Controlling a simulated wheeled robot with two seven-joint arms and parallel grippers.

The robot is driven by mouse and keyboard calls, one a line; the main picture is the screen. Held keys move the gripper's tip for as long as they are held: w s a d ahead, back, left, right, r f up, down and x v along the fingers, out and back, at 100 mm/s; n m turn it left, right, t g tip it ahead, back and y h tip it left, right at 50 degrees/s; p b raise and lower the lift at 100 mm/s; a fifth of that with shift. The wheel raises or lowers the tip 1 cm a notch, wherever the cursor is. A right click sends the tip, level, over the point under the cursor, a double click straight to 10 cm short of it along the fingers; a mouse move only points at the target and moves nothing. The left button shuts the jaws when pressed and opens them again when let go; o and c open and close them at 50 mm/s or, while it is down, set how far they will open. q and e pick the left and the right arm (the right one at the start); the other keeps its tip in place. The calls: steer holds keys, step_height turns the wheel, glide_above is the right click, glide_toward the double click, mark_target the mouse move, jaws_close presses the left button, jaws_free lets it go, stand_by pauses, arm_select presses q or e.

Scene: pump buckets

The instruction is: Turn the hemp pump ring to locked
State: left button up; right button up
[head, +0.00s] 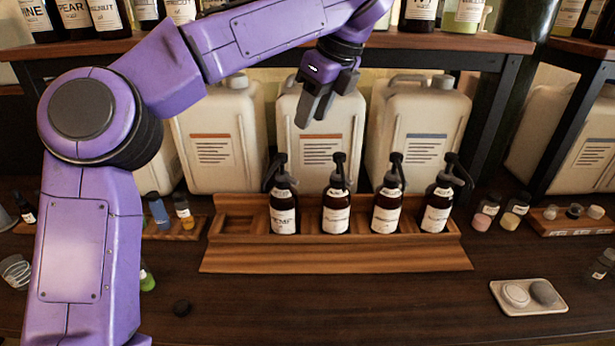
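Several dark pump bottles with white labels stand upright in a row in a wooden rack (335,257). The leftmost bottle (283,205) has a label that looks like "HEMP", though it is small and blurred. The other bottles are a second bottle (336,212), a third (387,209) and the rightmost (437,207). Each has a black pump head; I cannot tell whether the rings are locked. My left gripper (313,122) hangs above and behind the bottles, fingers pointing down, slightly apart and empty. It touches no bottle. My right gripper is out of view.
Large white jugs (217,140) stand behind the rack, under a shelf (440,42) of bottles. Small vials stand left and right of the rack. A tray (528,297) with two round pieces lies at the front right. The table front is mostly clear.

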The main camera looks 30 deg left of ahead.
arm_select(q)
steer(key=b, duration=0.4)
glide_toward(294, 179)
steer(key=b+x, duration=0.2)
steer(key=x, duration=0.5)
steer(key=shift+f, duration=0.25)
